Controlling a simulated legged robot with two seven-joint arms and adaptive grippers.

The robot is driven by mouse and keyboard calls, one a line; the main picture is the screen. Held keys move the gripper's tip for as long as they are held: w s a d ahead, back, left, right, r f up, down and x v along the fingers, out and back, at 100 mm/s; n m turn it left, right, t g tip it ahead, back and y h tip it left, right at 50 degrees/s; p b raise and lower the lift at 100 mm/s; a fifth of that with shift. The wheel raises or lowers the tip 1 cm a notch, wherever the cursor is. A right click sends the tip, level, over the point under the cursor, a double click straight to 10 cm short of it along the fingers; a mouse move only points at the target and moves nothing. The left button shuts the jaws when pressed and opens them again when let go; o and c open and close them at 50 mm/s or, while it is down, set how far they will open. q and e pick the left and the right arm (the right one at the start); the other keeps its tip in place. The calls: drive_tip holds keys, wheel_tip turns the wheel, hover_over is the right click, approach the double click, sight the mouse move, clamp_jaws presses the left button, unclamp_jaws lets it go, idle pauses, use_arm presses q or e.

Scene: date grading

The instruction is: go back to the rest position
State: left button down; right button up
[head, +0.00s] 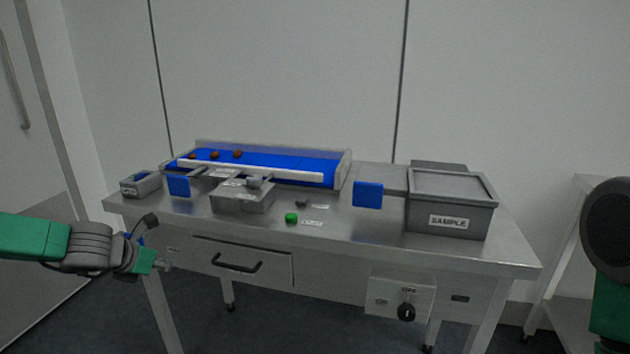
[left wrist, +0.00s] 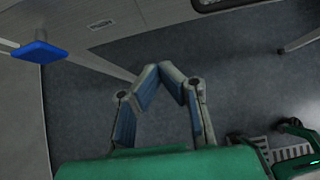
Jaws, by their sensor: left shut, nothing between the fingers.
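My left gripper (head: 164,265) is off the front left corner of the steel table (head: 400,245), apart from it. In the left wrist view its two fingers (left wrist: 162,70) lean together at the tips, with nothing held between them and grey floor behind. My right arm (head: 610,270) shows only in part at the right edge of the head view; its gripper is out of sight.
The table carries a blue conveyor (head: 290,162) with several brown dates, a SAMPLE bin (head: 450,220), a small grey bin (head: 141,184), a green button (head: 291,217) and blue plates (head: 368,195). A drawer (head: 243,262) and a switch box (head: 400,299) face the front.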

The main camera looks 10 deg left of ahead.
use_arm(q)
drive_tip(key=s+d+f+m+g, duration=0.4)
drive_tip(key=s+d+f+m, duration=1.1)
drive_tip(key=s+m, duration=0.15)
drive_tip(key=s+f+m+g, duration=0.2)
drive_tip(key=s+m, duration=0.7)
drive_tip(key=s, duration=0.1)
drive_tip(key=s+d+f+m+g+y, duration=0.1)
drive_tip(key=s+f+m+g, duration=0.1)
drive_tip(key=s+m, duration=0.7)
drive_tip(key=shift+s+d+m, duration=0.15)
drive_tip(key=shift+s+m, duration=0.2)
drive_tip(key=shift+s, duration=0.7)
drive_tip(key=shift+f, duration=0.1)
